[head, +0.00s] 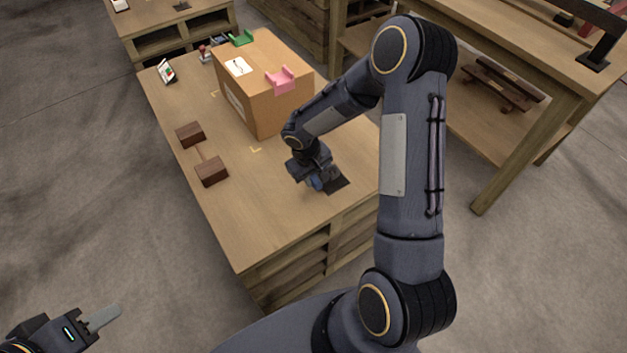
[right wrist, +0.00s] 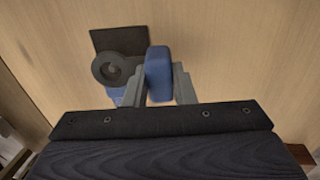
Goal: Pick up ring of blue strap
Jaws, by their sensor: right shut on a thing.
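My right gripper (head: 318,176) is low over the front part of the wooden table. In the right wrist view its two grey fingers (right wrist: 160,85) are shut on a rounded blue piece, the blue strap (right wrist: 158,72). A little blue also shows at the gripper in the head view.
Two joined brown blocks (head: 211,171) lie to the left. The table (head: 270,225) is bare in front. A workbench (head: 500,90) stands at the right.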

